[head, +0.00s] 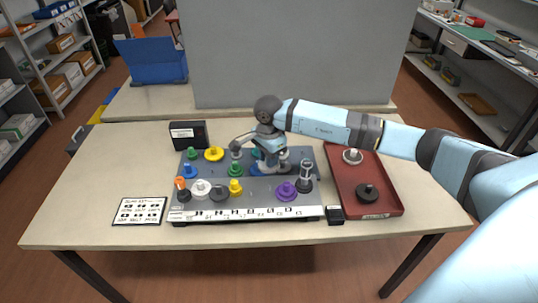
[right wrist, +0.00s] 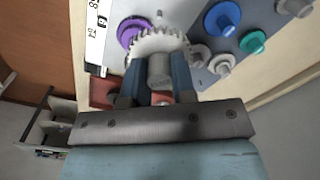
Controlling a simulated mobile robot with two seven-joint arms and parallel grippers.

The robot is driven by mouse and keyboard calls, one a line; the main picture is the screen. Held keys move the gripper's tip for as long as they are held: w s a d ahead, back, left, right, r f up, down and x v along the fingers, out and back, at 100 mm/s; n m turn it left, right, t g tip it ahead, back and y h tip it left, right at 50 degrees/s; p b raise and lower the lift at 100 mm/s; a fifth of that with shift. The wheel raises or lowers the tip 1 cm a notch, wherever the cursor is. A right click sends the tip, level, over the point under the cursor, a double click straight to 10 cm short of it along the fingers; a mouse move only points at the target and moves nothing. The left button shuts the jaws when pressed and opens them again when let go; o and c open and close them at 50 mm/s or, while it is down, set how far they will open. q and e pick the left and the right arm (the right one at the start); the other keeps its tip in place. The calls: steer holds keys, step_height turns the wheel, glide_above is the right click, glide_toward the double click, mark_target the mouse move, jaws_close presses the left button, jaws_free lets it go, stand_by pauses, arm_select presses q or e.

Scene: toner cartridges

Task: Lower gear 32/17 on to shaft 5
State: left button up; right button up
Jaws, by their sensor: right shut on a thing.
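My right gripper (head: 266,162) is over the back right part of the grey gear board (head: 258,206). In the right wrist view the gripper (right wrist: 158,82) is shut on the hub of a pale grey toothed gear (right wrist: 148,46). The gear lies across the far ends of the blue fingers, and a thin pin (right wrist: 160,18) shows just past its rim. The gap between gear and board cannot be judged. Shaft labels are too small to read, so I cannot tell which shaft is shaft 5. My left gripper is not in view.
The board carries several coloured gears, among them a purple one (head: 286,190) and a yellow one (head: 214,154). A red tray (head: 391,184) at the right holds a light gear (head: 352,156) and a black gear (head: 367,193). A black box (head: 188,135) stands behind the board.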

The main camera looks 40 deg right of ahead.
mark_target(269, 185)
step_height(269, 185, down, 4)
steer(key=shift+r+b, duration=0.25)
steer(key=shift+b, duration=0.45)
steer(key=shift+r, duration=0.1)
steer(key=shift+b, duration=0.35)
stand_by(0.5)
steer(key=shift+f+b, duration=1.6)
steer(key=shift+f, duration=0.4)
steer(key=shift+f+b, duration=0.35)
steer(key=shift+b, duration=0.4)
stand_by(0.7)
steer(key=shift+f+b, duration=0.85)
steer(key=shift+f, duration=0.2)
stand_by(0.3)
